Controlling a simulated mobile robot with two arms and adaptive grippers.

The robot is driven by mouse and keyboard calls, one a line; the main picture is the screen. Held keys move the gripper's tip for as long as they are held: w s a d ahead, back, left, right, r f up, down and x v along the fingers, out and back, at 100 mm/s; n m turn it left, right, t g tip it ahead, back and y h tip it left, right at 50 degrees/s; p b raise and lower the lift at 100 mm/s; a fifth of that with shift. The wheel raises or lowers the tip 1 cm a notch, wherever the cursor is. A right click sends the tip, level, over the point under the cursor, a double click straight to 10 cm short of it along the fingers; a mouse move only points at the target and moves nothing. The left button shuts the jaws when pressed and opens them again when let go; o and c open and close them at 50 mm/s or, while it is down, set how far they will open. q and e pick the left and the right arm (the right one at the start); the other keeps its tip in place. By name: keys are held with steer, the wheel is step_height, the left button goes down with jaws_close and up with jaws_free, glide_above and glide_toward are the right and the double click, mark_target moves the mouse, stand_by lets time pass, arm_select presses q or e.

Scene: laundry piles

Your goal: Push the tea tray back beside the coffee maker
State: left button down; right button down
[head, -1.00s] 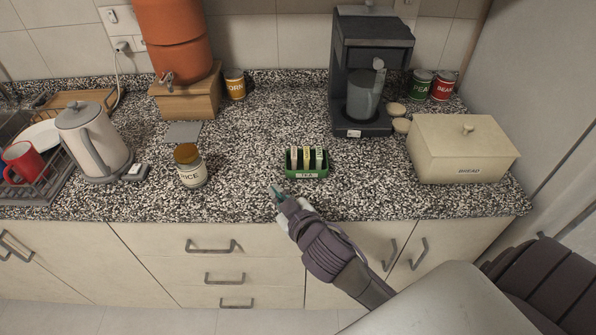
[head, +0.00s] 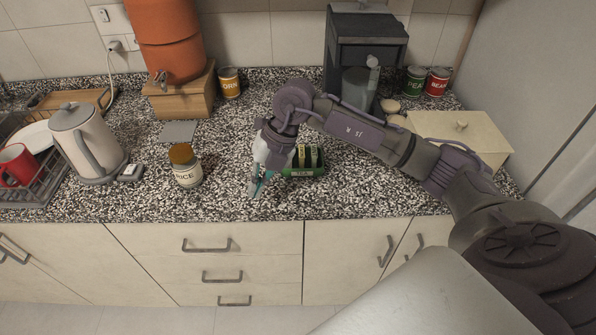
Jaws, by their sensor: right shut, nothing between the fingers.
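The green tea tray (head: 303,172) sits on the speckled counter with several upright packets in it. My right arm and gripper cover its left part. The black coffee maker (head: 366,45) stands behind it to the right, its lower part hidden by my arm. My right gripper (head: 257,192) is shut and empty, fingers pointing down at the counter just left and in front of the tray. I cannot tell whether it touches the tray. My left gripper is out of view.
A rice jar (head: 185,167) stands left of my right gripper. A bread box (head: 463,136) and small cups (head: 390,106) are on the right. Pea and bean cans (head: 437,81) stand behind. The counter behind the tray, towards the wall, is largely clear.

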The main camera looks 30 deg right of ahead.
mark_target(301, 182)
steer(key=d+r+m+h, duration=0.2)
steer(key=d+h, duration=0.3)
steer(key=d, duration=0.7)
steer(key=shift+g, duration=0.3)
steer(key=f+p, duration=0.1)
steer(key=f, duration=0.3)
steer(key=f+p, duration=0.2)
steer(key=f, duration=0.3)
steer(key=shift+w+a+f, duration=0.1)
steer(key=shift+w+f, duration=0.1)
steer(key=w, duration=0.1)
steer(key=d, duration=0.1)
steer(key=w+p, duration=0.1)
steer(key=shift+w+d+f, duration=0.25)
steer(key=shift+w, duration=0.05)
steer(key=shift+w+d+f, duration=0.1)
steer(key=shift+w+d, duration=0.25)
steer(key=shift+w, duration=0.1)
